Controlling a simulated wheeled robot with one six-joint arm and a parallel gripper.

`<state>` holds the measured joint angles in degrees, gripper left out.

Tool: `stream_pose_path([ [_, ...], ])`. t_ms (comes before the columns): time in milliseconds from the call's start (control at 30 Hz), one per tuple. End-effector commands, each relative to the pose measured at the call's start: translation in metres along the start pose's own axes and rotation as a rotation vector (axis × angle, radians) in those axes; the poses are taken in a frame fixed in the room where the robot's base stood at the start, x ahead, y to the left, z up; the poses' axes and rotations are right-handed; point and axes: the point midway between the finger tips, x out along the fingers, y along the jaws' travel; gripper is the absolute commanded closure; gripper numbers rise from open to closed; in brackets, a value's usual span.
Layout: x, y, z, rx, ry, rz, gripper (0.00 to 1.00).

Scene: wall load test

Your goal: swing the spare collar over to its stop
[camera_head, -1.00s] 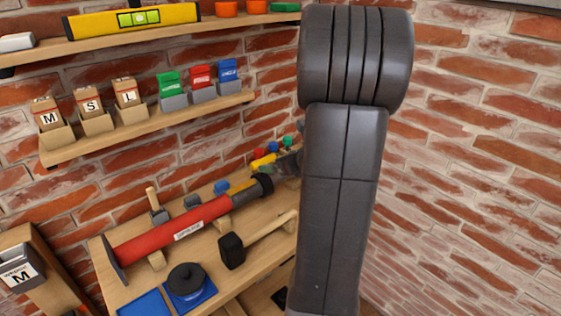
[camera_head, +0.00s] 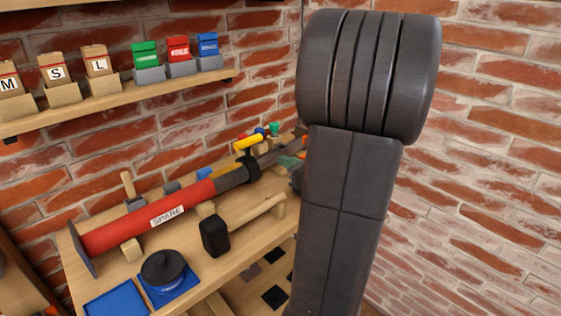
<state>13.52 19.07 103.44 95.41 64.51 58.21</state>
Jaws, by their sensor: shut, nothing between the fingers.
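The red tube (camera_head: 150,223) labelled SPARE lies slantwise along the wooden bench, with a dark plate at its near left end. Its far part is grey with a yellow strip. The black collar (camera_head: 251,170) sits around that far part, and a yellow handle-like piece (camera_head: 248,143) shows just above it. I cannot make out a stop with certainty. My dark arm stands upright right of the tube and covers the bench's right end. My gripper is hidden behind it, so I cannot see its fingers or any contact with the collar.
A black-headed mallet (camera_head: 216,236) lies in front of the tube. A round black weight (camera_head: 163,267) sits on a blue mat (camera_head: 181,292). A shelf (camera_head: 122,97) with small boxes hangs on the brick wall. Small coloured pieces (camera_head: 274,129) stand behind the collar.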

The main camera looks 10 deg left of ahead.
Motion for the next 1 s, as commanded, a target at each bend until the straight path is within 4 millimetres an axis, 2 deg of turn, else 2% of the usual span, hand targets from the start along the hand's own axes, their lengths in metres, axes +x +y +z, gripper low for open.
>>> stream_pose_path([
  [300,0.066,0.001,0.000,0.002,0.002,0.006,1.00],
  [500,0.101,0.001,0.007,0.000,0.001,0.004,1.00],
  [700,0.117,0.001,0.012,0.001,0.002,0.002,1.00],
  [1000,0.120,0.000,0.012,0.001,0.002,0.000,1.00],
])
